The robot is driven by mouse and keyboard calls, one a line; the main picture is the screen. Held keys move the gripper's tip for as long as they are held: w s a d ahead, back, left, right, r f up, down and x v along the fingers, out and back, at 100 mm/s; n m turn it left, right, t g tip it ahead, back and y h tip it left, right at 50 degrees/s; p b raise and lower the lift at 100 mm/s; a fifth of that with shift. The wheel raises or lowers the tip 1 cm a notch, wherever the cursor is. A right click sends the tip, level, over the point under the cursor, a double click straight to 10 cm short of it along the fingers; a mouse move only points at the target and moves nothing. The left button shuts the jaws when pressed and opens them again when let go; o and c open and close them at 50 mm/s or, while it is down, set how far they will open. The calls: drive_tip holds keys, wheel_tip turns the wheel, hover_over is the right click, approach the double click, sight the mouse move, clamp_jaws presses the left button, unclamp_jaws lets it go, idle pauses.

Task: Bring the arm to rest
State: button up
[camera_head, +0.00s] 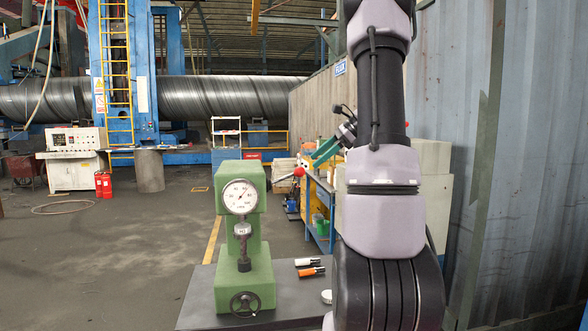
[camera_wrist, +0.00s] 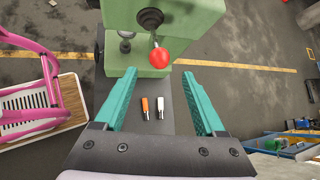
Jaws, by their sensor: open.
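My gripper (camera_head: 318,158) with teal fingers is raised above the right side of the dark table, near the right wall. In the wrist view my gripper (camera_wrist: 159,72) is open, with a wide gap and nothing between the fingers. The green hardness tester (camera_head: 243,225) with a round dial stands upright on the table. Its red lever ball (camera_head: 299,172) appears close to the fingertips in the head view; the wrist view shows the red ball (camera_wrist: 160,57) beyond them. I cannot tell the exact distance. My arm hides part of the table's right side.
An orange piece (camera_head: 311,271) and a white piece (camera_head: 308,261) lie on the dark table (camera_head: 200,290). A corrugated wall (camera_head: 530,150) stands close on the right. A blue workbench (camera_head: 320,215) is behind. Open floor (camera_head: 120,260) lies to the left.

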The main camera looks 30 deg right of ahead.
drive_tip(key=shift+a, duration=0.1)
drive_tip(key=s+a+r+n+h, duration=0.1)
drive_tip(key=s+a+n+h, duration=0.1)
drive_tip(key=s+a+n, duration=0.7)
drive_tip(key=s+a+r+n+t+h, duration=0.1)
drive_tip(key=s+a+n+h, duration=0.2)
drive_tip(key=s+a+n, duration=0.5)
drive_tip(key=s+a, duration=0.5)
drive_tip(key=shift+s+a+r+n+h, duration=0.2)
drive_tip(key=shift+s+r+n+h, duration=0.1)
drive_tip(key=shift+r+n, duration=0.1)
